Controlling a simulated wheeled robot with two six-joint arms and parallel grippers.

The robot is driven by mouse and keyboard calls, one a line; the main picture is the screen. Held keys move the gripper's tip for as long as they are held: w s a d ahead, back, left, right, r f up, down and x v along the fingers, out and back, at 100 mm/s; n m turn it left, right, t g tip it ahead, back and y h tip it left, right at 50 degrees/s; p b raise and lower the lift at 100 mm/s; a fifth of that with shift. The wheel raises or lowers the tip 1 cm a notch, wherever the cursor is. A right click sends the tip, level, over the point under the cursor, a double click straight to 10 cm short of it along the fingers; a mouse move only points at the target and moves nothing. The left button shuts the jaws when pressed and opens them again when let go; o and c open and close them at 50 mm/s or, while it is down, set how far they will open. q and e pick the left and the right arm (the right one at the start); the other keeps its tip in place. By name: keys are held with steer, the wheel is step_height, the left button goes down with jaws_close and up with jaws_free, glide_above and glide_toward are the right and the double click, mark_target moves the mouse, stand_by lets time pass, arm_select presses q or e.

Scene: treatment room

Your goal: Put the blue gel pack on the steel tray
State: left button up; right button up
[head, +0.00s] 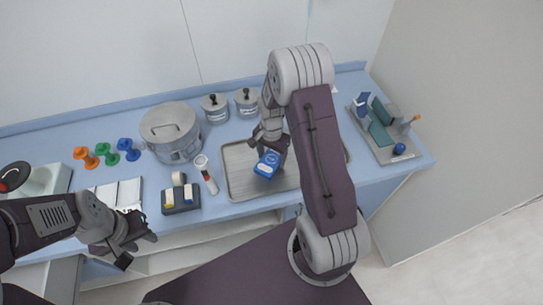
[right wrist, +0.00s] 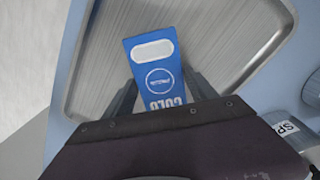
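The blue gel pack (head: 267,164), with white lettering and a pale oval label, is at the steel tray (head: 237,157), over its middle part. My right gripper (head: 272,150) reaches down to it from above. In the right wrist view the gel pack (right wrist: 153,65) lies between the two fingers (right wrist: 162,85), whose tips meet its side edges. Whether its underside touches the tray (right wrist: 225,40) I cannot tell. My left gripper (head: 138,248) is open and empty in front of the counter's front edge, at the lower left. My right arm hides part of the tray.
Left of the tray stand a white tube with a red band (head: 206,175), a dark block holder (head: 181,198) and a large steel drum (head: 171,131). Two lidded canisters (head: 215,108) stand behind. A second tray (head: 405,150) with several items is at the right.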

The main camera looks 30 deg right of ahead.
mark_target(271, 159)
steer(key=shift+o, duration=1.3)
steer(key=shift+w, duration=0.1)
step_height(271, 159, up, 12)
steer(key=s+a+f+n, duration=0.1)
steer(key=s+a+n, duration=0.3)
steer(key=s+n, duration=0.1)
steer(key=s+a+f+n+t, duration=0.1)
steer(key=s+a+n, duration=0.3)
steer(key=s+n, duration=0.2)
steer(key=shift+s+f, duration=0.15)
steer(key=shift+s, duration=0.8)
